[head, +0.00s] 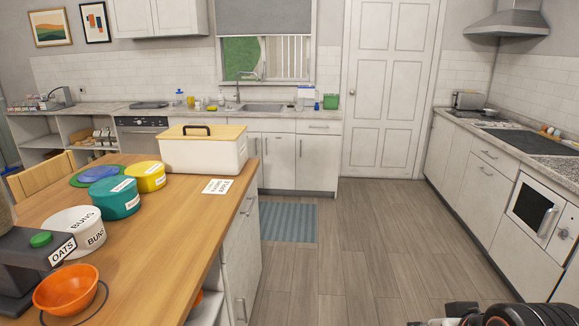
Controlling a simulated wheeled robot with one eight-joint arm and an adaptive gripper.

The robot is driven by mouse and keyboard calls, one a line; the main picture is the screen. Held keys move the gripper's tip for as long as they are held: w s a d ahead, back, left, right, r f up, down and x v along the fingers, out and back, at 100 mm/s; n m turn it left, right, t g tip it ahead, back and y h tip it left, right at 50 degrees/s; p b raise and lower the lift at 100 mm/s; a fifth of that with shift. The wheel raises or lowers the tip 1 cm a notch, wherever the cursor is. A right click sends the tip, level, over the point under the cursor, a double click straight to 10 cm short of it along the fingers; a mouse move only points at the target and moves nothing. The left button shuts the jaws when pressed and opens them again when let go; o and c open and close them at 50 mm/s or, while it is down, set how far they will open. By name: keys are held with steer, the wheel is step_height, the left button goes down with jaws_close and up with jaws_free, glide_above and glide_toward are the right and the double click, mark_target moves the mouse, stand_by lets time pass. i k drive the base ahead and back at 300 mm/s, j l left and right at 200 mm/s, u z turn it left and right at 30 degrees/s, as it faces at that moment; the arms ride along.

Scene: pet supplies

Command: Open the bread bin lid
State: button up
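The bread bin (203,156) is a white box with rounded corners. It stands on the far right part of the wooden island top. Its light wooden lid (222,133) lies flat on top and looks closed. A black handle (196,128) stands up from the lid. Part of my own arm, black with orange bits, shows at the bottom right edge, far from the bread bin. No gripper fingers can be made out.
Teal (115,197), yellow (146,176) and white (78,229) tins, an orange bowl (68,289) and a dark oats box (30,262) stand on the island (150,258). A card (217,186) lies beside the bin. The floor (360,255) right of the island is clear, with a blue mat (288,222).

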mark_target(204, 132)
steer(key=i+u, duration=0.1)
steer(key=i, duration=0.5)
steer(key=i+u, duration=0.15)
steer(key=i, duration=0.45)
steer(key=i+l+u, duration=0.1)
steer(key=i, duration=0.5)
steer(key=l, duration=0.1)
